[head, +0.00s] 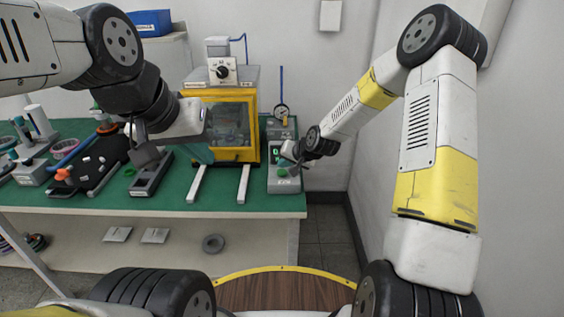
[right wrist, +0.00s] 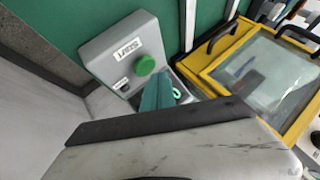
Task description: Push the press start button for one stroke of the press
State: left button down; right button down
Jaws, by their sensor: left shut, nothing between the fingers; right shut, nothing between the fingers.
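The grey control box (head: 284,185) stands at the right front of the green bench. Its round green button (head: 282,173) shows on top. In the right wrist view the box (right wrist: 104,48) carries a printed label beside the green button (right wrist: 145,65). My right gripper (right wrist: 157,92) is shut and empty, its teal fingertips close beside the button; I cannot tell whether they touch anything. In the head view my right gripper (head: 297,164) is over the box's right side. My left gripper (head: 200,153) is shut and empty, in front of the press's left side.
The yellow-framed press (head: 254,120) with a clear window stands left of the box, and its yellow frame (right wrist: 228,57) also shows in the right wrist view. Two pale rails (head: 243,184) reach toward the bench's front. A gauge (head: 281,111) stands behind the box. Parts crowd the left bench.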

aim_at(283, 173)
jog(key=shift+f, duration=0.1)
jog(key=shift+f, duration=0.3)
jog(key=shift+f, duration=0.55)
dwell(0.7)
jog(key=shift+r, duration=3.5)
jog(key=shift+s, duration=0.1)
